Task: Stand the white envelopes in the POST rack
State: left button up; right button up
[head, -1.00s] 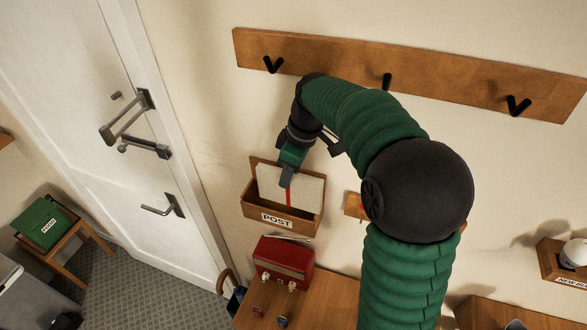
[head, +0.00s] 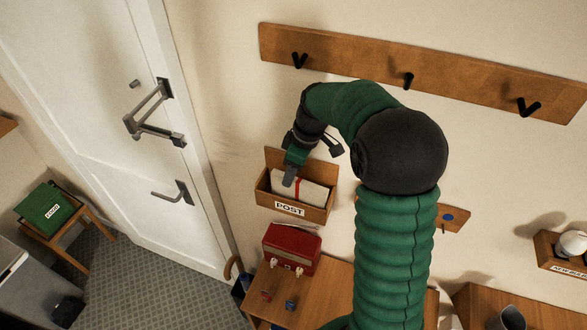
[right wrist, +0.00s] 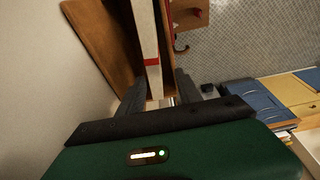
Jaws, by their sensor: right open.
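The white envelopes (head: 315,193), a bundle with a red band, are inside the wooden POST rack (head: 291,209) on the wall, with their upper part showing above its front. My right gripper (head: 291,173) is at the rack's left part, open, its fingers close to the bundle. In the right wrist view the envelopes (right wrist: 145,35) run up edge-on from between the two open fingers (right wrist: 158,92), beside the rack's wooden back (right wrist: 100,35). The bundle's lower edge is hidden in the rack. My left gripper is not in view.
A red radio (head: 291,249) stands on a wooden table (head: 325,285) below the rack. A hook rail (head: 430,75) is above my right arm. A white door (head: 95,130) with metal handles is at left.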

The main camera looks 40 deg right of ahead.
jog(key=b+v, duration=0.3)
jog(key=v, duration=0.9)
jog(key=a+f+m+h, duration=0.1)
jog(key=a+f+m, duration=0.2)
jog(key=a+f, duration=0.9)
jog(key=s+a+f+m, duration=0.2)
jog(key=s+a+f, duration=0.7)
jog(key=a+f, duration=0.15)
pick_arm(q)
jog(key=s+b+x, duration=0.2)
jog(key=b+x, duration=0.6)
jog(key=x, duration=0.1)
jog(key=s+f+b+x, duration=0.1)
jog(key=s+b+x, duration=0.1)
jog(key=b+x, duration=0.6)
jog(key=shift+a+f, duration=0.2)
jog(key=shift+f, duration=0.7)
pick_arm(e)
jog(key=s+d+x, duration=0.1)
jog(key=s+x, duration=0.2)
jog(key=x, duration=1.3)
jog(key=shift+s+d+f, duration=0.15)
jog(key=shift+d+f, duration=0.25)
jog(key=shift+f, duration=0.2)
